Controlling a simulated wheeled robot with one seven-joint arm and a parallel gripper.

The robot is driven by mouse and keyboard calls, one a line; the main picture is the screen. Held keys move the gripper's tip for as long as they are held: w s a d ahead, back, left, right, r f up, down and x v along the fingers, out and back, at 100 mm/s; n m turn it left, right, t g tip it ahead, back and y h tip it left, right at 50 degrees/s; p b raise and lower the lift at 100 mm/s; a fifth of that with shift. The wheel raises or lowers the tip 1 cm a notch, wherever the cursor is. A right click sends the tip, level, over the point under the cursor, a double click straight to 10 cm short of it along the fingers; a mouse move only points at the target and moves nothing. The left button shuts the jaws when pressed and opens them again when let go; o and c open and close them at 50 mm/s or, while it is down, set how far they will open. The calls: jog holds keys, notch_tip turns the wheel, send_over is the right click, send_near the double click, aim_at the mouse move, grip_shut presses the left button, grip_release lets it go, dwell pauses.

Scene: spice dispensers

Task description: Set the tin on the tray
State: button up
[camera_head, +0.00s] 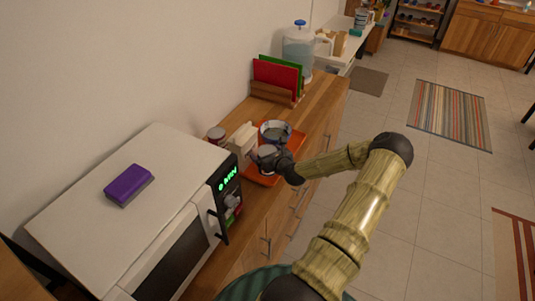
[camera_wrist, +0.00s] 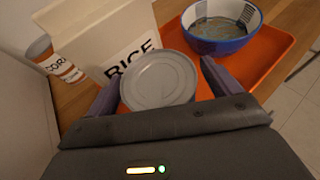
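The tin (camera_wrist: 158,80), with a round grey lid, sits between the two fingers of my gripper (camera_wrist: 160,88) in the wrist view. The fingers appear to press on its sides. In the head view the tin (camera_head: 267,151) is at the end of my arm, over the left part of the orange tray (camera_head: 262,180). The tray (camera_wrist: 275,58) shows behind and right of the tin in the wrist view. Whether the tin's base touches the tray is hidden.
A blue-and-white bowl (camera_wrist: 222,32) stands on the tray. A rice box (camera_wrist: 105,40) is close left of the tin, with a corn container (camera_wrist: 55,60) beyond it. A microwave (camera_head: 130,210) and a red board (camera_head: 275,76) flank the area.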

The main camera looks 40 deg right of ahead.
jog(key=shift+r, duration=0.2)
jog(key=shift+s, duration=0.3)
jog(key=b+v, duration=0.1)
jog(key=v, duration=1)
jog(key=shift+b, duration=0.4)
jog(key=shift+s, duration=0.1)
